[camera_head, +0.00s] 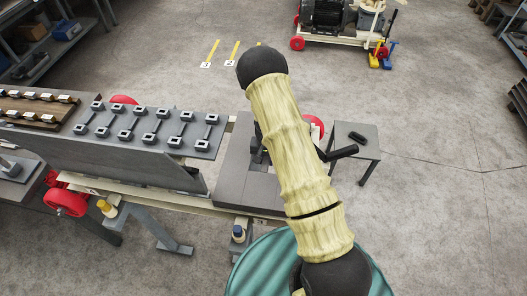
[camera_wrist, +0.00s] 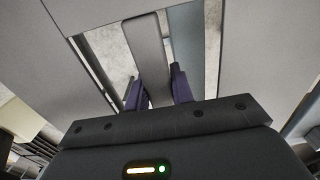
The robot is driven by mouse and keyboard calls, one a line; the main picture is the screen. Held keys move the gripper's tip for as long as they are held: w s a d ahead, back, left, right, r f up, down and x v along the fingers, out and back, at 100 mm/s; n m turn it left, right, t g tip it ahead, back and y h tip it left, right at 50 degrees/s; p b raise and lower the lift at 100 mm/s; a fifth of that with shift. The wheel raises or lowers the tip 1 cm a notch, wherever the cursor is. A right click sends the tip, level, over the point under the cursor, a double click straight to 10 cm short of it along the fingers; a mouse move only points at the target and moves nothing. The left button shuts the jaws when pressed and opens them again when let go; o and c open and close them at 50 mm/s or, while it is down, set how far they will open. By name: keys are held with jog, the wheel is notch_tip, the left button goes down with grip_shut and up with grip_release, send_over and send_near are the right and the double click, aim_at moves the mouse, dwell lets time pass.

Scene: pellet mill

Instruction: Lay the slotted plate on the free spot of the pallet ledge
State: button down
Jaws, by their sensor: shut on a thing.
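In the wrist view my gripper (camera_wrist: 158,88) has its two purple-padded fingers closed on a flat grey strip (camera_wrist: 148,45), which looks like part of the slotted plate. A flat grey surface (camera_head: 233,183) lies beside and below the arm there, possibly the pallet ledge. I cannot tell its free spot, or whether the plate touches it.
Left of the arm, a grey board (camera_head: 155,113) carries rows of dumbbell-shaped metal parts above a slanted grey panel (camera_head: 110,157). A small grey table (camera_head: 361,136) with a dark object stands to the right. A green ribbed drum (camera_head: 262,268) is close below. Open floor lies beyond.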

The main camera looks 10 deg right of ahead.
jog(key=shift+w+r, duration=0.2)
jog(key=shift+r, duration=0.05)
jog(key=shift+r+p, duration=0.45)
jog(key=shift+r, duration=0.1)
jog(key=shift+r, duration=0.2)
jog(key=shift+r+p, duration=1.85)
jog(key=shift+r, duration=0.8)
jog(key=shift+a, duration=0.1)
